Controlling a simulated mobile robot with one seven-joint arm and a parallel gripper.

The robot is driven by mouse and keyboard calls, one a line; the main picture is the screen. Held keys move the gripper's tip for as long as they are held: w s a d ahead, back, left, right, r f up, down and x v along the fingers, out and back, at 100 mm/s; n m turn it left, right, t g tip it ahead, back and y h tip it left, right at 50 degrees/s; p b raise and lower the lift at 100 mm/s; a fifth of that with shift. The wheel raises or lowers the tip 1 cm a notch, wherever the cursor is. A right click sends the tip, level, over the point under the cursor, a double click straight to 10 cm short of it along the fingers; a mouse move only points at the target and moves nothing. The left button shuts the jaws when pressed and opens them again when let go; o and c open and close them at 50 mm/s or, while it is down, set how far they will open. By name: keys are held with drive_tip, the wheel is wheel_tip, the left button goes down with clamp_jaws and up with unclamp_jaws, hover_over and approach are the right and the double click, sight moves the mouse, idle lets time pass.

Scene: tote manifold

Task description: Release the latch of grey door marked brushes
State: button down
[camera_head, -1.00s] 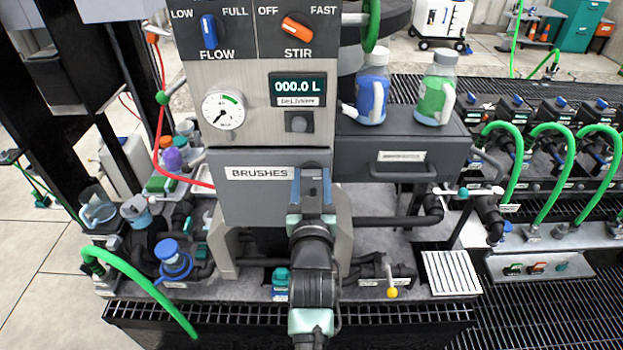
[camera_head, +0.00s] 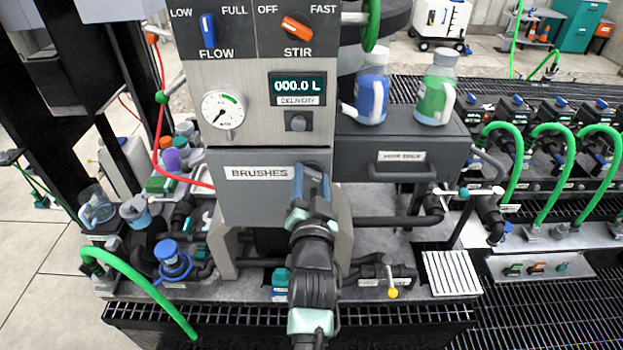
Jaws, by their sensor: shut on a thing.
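The grey door marked BRUSHES (camera_head: 247,196) is in the middle of the head view, below the gauge and display panel. It looks closed, flush with its frame. My gripper (camera_head: 312,180) is at the door's right part, its fingers pointing away from me and tilted. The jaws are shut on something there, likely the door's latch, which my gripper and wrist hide. The door's lower right part is also hidden by my arm.
A dark drawer (camera_head: 405,160) with a bar handle juts out to the right, with blue (camera_head: 371,90) and green (camera_head: 437,90) bottles on top. A round gauge (camera_head: 223,110) and knobs sit above the door. A green hose (camera_head: 140,280) curves at the lower left.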

drive_tip(key=m+p, duration=0.2)
drive_tip(key=m, duration=0.4)
drive_tip(key=shift+r+m, duration=0.1)
drive_tip(key=shift+m, duration=0.2)
drive_tip(key=m+p, duration=0.1)
drive_tip(key=m, duration=0.4)
drive_tip(key=shift+m, duration=0.4)
drive_tip(key=shift+c, duration=1.2)
unclamp_jaws()
drive_tip(key=shift+p, duration=0.3)
drive_tip(key=s+p, duration=0.6)
drive_tip(key=s, duration=0.7)
drive_tip(key=shift+p, duration=0.3)
